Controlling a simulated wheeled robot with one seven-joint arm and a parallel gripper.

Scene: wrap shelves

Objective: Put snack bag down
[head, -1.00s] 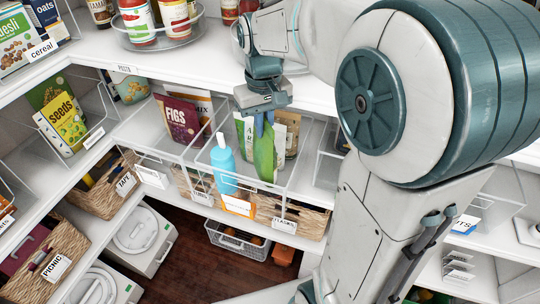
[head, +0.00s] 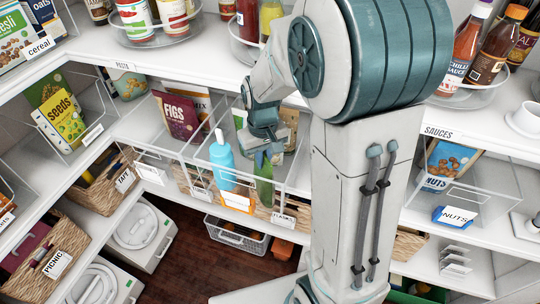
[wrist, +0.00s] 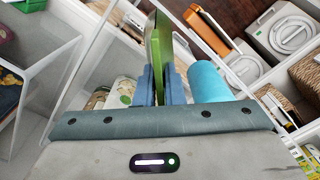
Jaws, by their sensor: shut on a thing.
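My gripper (head: 264,152) points down over a clear bin (head: 300,168) on the middle shelf. It is shut on a green snack bag (head: 263,180), which hangs upright below the fingers. In the wrist view the blue fingers (wrist: 158,84) pinch the thin bag (wrist: 153,48) from both sides. A light-blue bottle (head: 222,158) stands just left of the bag; it is also close beside the fingers in the wrist view (wrist: 205,82). Other bags (wrist: 121,92) stand behind the gripper. Whether the held bag touches the bin floor cannot be told.
A figs bag (head: 177,115) is in the bin to the left, and a seeds bag (head: 66,117) farther left. Jars stand on the upper shelf above. A nuts bin (head: 452,165) is at the right.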

